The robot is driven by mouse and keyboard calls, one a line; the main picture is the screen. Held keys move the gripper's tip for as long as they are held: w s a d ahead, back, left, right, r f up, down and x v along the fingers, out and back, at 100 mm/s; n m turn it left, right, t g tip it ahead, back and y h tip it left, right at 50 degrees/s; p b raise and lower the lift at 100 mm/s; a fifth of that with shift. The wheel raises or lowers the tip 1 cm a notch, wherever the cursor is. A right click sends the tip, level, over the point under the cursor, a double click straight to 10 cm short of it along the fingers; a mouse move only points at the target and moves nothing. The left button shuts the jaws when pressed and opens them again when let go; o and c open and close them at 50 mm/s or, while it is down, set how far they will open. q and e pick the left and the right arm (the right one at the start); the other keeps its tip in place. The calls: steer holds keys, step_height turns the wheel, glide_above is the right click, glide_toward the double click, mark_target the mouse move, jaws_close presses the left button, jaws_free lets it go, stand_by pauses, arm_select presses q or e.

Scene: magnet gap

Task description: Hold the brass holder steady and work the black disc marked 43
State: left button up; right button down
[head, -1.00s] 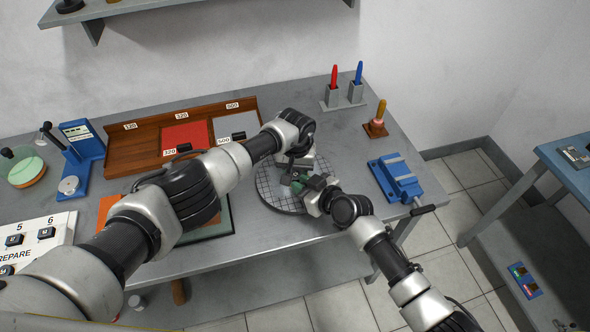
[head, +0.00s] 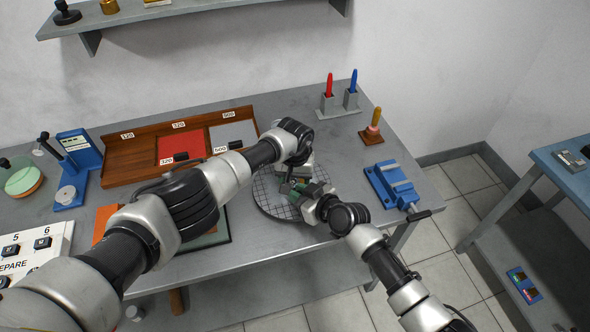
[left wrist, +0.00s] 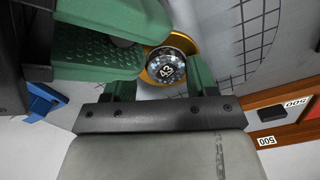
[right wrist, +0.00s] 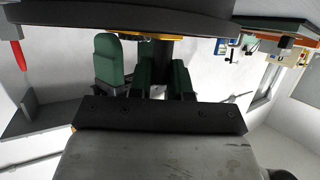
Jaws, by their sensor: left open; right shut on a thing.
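The black disc marked 43 (left wrist: 166,69) sits face up on the brass holder (left wrist: 184,42) in the left wrist view, and the holder stands on a round gridded plate (head: 266,193). My left gripper (head: 296,180) is open above it, with its green fingers on either side of the disc. My right gripper (head: 300,196) reaches in from the right and is shut on the brass holder; the exact contact is mostly hidden. In the right wrist view the holder's brass edge (right wrist: 172,38) shows beyond my right fingers, with one of my left fingers beside them.
A blue vise (head: 394,184) stands right of the plate. Behind it are a wooden stand (head: 371,135) and a grey holder with red and blue pens (head: 340,105). A wooden rack (head: 130,160) with labelled red and grey pads lies left. The bench's front edge is close.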

mark_target(292, 182)
arm_select(q)
step_height(292, 182, up, 12)
steer(key=shift+a, duration=0.45)
arm_select(e)
steer(key=shift+w+f, duration=0.1)
steer(key=shift+f, duration=0.4)
arm_select(q)
steer(key=shift+r, duration=0.1)
arm_select(e)
steer(key=c, duration=1.2)
jaws_free()
steer(key=shift+c, duration=0.2)
steer(key=shift+o, duration=1.1)
steer(key=shift+w, duration=0.1)
arm_select(q)
steer(key=shift+w+d, duration=0.1)
arm_select(e)
steer(key=shift+o, duration=0.2)
steer(key=shift+r, duration=0.2)
steer(key=shift+r, duration=0.1)
